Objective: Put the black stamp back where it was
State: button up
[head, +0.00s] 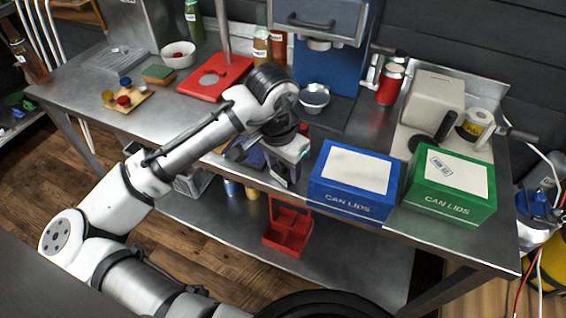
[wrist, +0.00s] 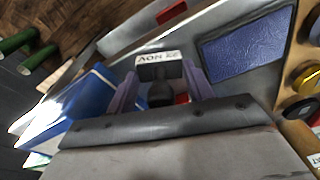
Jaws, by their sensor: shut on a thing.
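My gripper (head: 291,172) is above the front edge of the steel bench, left of the blue box. In the wrist view its two fingers (wrist: 160,84) are shut on the black stamp (wrist: 158,92). The stamp's pale face, marked "22 NOV", shows between the fingertips. In the head view I cannot make out the stamp clearly at the gripper. A dark blue pad (wrist: 245,46) lies on the bench to the right in the wrist view. The green CAN LIDS box (head: 452,186) has a printed mark on its white label. The blue CAN LIDS box (head: 352,181) has a blank label.
A wooden holder (wrist: 284,92) with several round items stands beside the pad. A red plate (head: 215,77), a white bowl (head: 314,96) and a red can (head: 390,84) stand farther back. A red caddy (head: 288,231) sits on the lower shelf.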

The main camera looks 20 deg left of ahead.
aim_at(279, 176)
jog(key=o, duration=0.8)
jog(key=shift+f, duration=0.1)
notch_tip(279, 176, up, 12)
jog(key=s+b, duration=0.1)
jog(key=shift+a, duration=0.15)
